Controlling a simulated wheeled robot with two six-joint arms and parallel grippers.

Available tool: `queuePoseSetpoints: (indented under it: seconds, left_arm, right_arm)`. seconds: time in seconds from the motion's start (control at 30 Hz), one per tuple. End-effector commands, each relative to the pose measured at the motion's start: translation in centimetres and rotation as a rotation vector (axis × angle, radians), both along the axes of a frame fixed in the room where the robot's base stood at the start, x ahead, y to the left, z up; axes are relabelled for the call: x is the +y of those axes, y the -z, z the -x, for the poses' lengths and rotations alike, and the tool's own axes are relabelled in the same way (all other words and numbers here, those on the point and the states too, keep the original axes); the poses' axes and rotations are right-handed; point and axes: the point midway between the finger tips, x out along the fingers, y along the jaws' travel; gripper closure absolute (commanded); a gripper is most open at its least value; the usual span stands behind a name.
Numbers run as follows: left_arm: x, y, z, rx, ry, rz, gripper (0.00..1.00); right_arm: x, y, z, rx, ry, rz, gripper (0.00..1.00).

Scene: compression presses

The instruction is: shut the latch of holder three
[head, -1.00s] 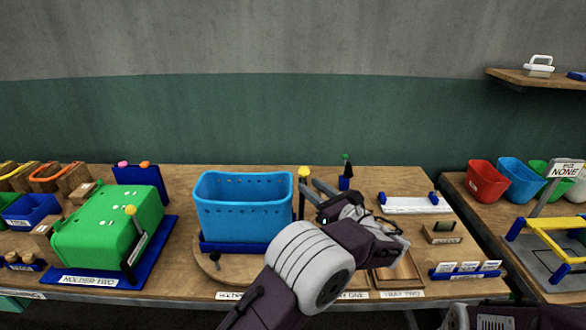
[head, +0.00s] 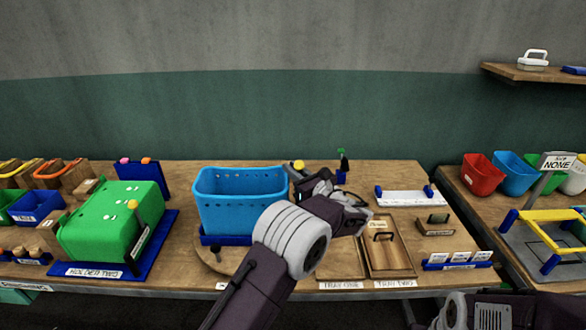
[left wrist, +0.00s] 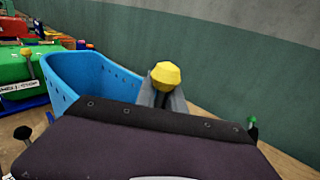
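A blue perforated basket (head: 240,210) stands in a holder with a blue base (head: 212,239) on a round wooden board. Its label is mostly hidden by my arm, so I cannot read its number. A latch lever with a yellow knob (head: 298,164) stands at the basket's right side; the knob also shows in the left wrist view (left wrist: 165,76). My left gripper (head: 306,178) is right at this lever, its grey fingers around or just behind the dark stem below the knob. Whether they grip it is unclear. My right gripper is out of view; part of my right arm shows at lower right.
Holder two, with a green perforated box (head: 112,218) and its own yellow-knobbed lever (head: 132,205), stands to the left. Wooden trays (head: 390,262) and a white rack (head: 402,198) lie to the right. A green-tipped post (head: 342,156) stands behind my gripper.

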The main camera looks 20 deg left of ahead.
Motion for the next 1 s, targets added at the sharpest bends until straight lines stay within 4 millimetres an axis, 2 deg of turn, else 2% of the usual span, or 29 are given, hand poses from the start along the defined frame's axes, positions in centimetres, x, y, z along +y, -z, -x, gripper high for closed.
queuePoseSetpoints:
  seconds: [0.33,0.57,0.77,1.0]
  left_arm:
    - [0.1,-0.6,0.0,-0.014,0.013,-0.004,1.00]
    - [0.3,-0.5,-0.2,-0.020,0.108,-0.006,1.00]
    - [0.7,0.1,-0.4,-0.022,0.269,-0.004,1.00]
    - [0.9,0.6,-0.8,-0.027,0.498,0.000,1.00]
  right_arm:
    - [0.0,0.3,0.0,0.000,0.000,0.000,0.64]
    - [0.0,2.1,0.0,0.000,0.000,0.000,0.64]
    - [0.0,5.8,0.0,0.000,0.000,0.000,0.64]
    - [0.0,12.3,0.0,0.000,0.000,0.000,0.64]
